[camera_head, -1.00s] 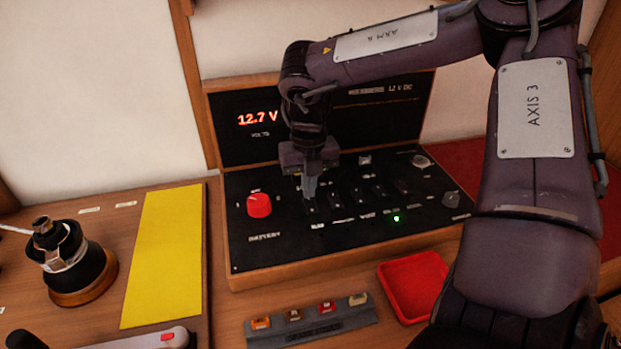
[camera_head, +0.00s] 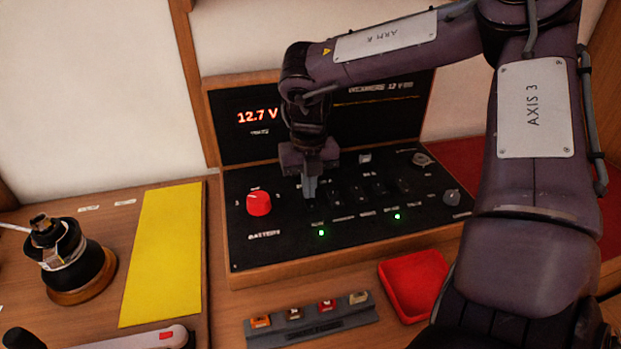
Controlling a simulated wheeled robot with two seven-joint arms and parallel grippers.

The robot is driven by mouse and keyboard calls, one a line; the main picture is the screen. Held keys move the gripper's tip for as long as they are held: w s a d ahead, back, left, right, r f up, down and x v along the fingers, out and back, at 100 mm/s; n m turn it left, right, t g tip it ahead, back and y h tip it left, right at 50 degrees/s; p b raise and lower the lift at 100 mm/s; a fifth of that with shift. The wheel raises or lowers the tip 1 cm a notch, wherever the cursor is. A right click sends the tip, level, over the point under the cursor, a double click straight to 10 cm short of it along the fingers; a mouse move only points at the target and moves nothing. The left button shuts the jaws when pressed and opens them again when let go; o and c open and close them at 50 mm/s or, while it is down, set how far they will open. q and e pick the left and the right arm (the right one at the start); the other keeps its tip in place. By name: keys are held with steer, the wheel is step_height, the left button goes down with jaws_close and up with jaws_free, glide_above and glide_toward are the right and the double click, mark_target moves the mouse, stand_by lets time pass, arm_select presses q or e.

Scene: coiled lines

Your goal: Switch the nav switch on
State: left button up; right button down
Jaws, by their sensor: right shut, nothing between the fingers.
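The black switch panel (camera_head: 275,222) sits in a wooden frame, with a row of black rocker switches across its middle. My right gripper (camera_head: 309,195) is shut and empty, its fingertips pointing down at the leftmost switch of the row. The fingertips hide most of that switch, and I cannot tell whether they touch it. The small label under it is blurred but seems to read NAV. A green light (camera_head: 321,233) is lit below that label. A second green light (camera_head: 397,216) is lit further right. My left gripper is not in view.
A red battery knob (camera_head: 259,203) stands left of the switches. Behind is an upright display board (camera_head: 235,140) showing 12.7 V. In front lie a fuse strip (camera_head: 312,322) and a red tray (camera_head: 413,284). A yellow sheet (camera_head: 163,255) lies left, beside a black winch-like fitting (camera_head: 68,255).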

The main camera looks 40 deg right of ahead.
step_height(320, 180, up, 7)
steer(key=p, duration=0.4)
steer(key=shift+f, duration=0.15)
steer(key=shift+f, duration=0.1)
stand_by(0.5)
